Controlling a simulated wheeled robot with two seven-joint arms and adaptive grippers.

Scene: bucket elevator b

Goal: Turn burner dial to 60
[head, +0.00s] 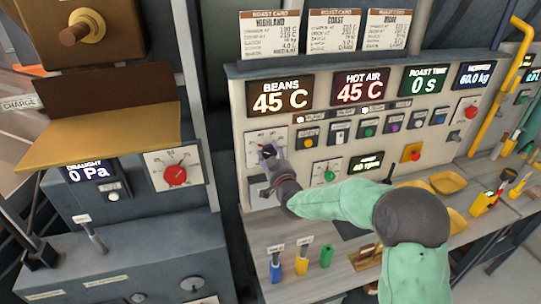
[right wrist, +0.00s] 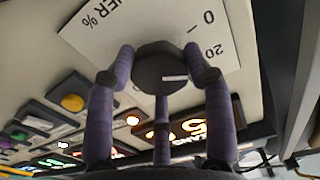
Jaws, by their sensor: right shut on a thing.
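The burner dial is a dark round knob (right wrist: 160,67) on a white scale plate (right wrist: 115,30) in the right wrist view. The plate shows part of the word for burner with a percent sign, and the numbers 0 and 20. The knob's white mark points right in that view, just past the side of the 20; the rest of the scale is hidden. The dial plate (head: 254,148) also shows at the left of the panel in the head view. My right gripper (head: 268,155) is shut on the knob, its purple fingers around it. My left gripper is out of view.
Displays above read beans 45 C (head: 272,97), hot air 45 C (head: 360,87) and roast time 0 s (head: 422,80). Several buttons sit right of the dial. A separate red draught dial (head: 175,174) is on the left cabinet. Yellow trays (head: 448,182) lie on the bench.

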